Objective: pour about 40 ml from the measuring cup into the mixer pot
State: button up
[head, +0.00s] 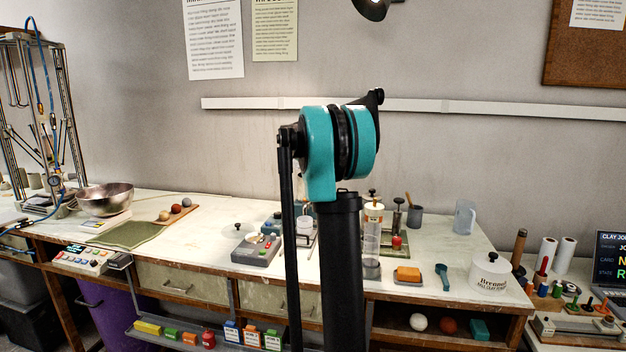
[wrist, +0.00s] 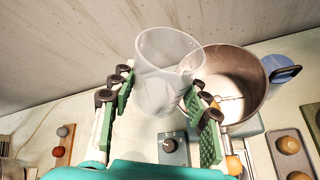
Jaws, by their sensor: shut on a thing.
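My gripper (wrist: 155,101) has its green-padded fingers on either side of a clear, frosted measuring cup (wrist: 165,75) in the wrist view and is shut on it. The cup looks empty or holds clear contents; I cannot tell the level. The mixer pot (wrist: 232,62), a metal pot with a dark handle, stands just right of the cup in the wrist view, and the cup's right side overlaps its left rim. No stream shows between them. In the head view my arm hides the gripper, the cup it holds and the pot.
A small knob box (wrist: 172,148) lies below the cup. A tray of balls (wrist: 290,145) is at right. In the head view, a translucent jug (head: 465,217), a white lidded pot (head: 493,275) and a clear cylinder (head: 371,245) stand right of my arm; a steel bowl (head: 106,198) is far left.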

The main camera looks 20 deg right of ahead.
jog(key=shift+w+a+f+n+h, duration=0.15)
jog(key=shift+a+f+n+h, duration=0.2)
jog(key=shift+n+h, duration=0.05)
jog(key=shift+w+a+r+n+g+h+b, duration=0.15)
jog(key=shift+a+r+n+g+h+b, duration=0.2)
jog(key=shift+n+h, duration=0.2)
jog(key=shift+w+a+f+n+h+b, duration=0.15)
jog(key=shift+a+f+n+h, duration=0.2)
jog(key=shift+n+h, duration=0.3)
jog(key=shift+w+a+f+n+h+b, duration=0.15)
jog(key=shift+a+f+n+h, duration=0.2)
jog(key=shift+h, duration=0.45)
jog(key=shift+d, duration=0.1)
